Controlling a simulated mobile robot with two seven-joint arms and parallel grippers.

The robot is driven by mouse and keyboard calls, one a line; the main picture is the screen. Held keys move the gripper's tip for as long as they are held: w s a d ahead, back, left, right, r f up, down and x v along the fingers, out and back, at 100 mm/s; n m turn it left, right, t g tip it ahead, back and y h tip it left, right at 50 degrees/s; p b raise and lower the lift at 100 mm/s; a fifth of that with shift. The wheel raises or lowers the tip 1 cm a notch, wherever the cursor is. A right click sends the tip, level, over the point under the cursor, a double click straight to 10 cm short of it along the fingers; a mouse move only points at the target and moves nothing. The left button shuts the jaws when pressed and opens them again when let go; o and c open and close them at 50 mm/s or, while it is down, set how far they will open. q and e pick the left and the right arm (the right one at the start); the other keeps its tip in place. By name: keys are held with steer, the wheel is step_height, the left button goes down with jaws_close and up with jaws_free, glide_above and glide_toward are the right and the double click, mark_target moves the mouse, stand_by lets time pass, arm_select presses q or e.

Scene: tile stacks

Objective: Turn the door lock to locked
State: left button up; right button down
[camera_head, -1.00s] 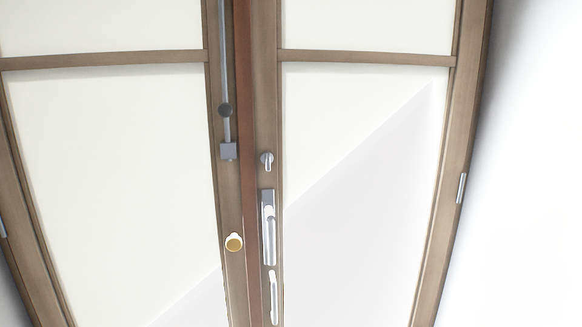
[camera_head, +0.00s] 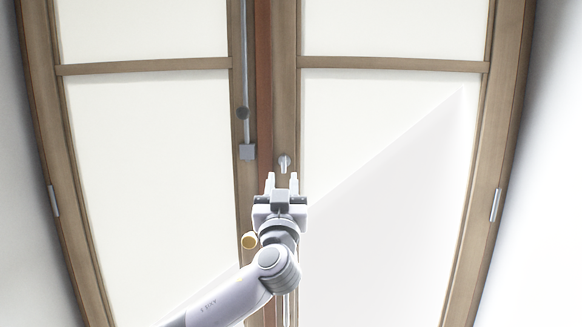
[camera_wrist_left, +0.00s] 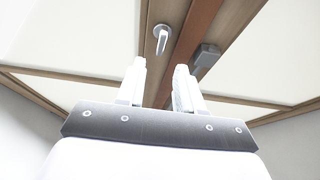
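The door lock (camera_head: 285,162) is a small silver thumb-turn on the brown stile of the right door leaf; in the head view its lever points down. It also shows in the left wrist view (camera_wrist_left: 161,38), ahead of the fingers. My left gripper (camera_head: 282,182) is just below the lock in the head view, fingers pointing up towards it. In the left wrist view the gripper (camera_wrist_left: 160,70) is open, with an empty gap between its fingers, and apart from the lock. The long door handle is mostly hidden behind my left arm. My right gripper is not in view.
A grey bolt rod with a square block (camera_head: 247,152) runs down the left leaf's stile. A round brass knob (camera_head: 250,240) sits low on that stile, close beside my left arm. The pale door panels (camera_head: 390,190) on both sides are clear.

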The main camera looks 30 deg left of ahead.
mark_target(284, 162)
arm_select(q)
steer(key=p+x, duration=0.1)
steer(key=x, duration=0.3)
steer(key=shift+w+a+r, duration=0.15)
steer(key=shift+w+a, duration=0.1)
steer(key=shift+p+x, duration=0.45)
steer(key=shift+x, duration=0.45)
steer(key=shift+w, duration=0.1)
steer(key=shift+c, duration=0.3)
jaws_close()
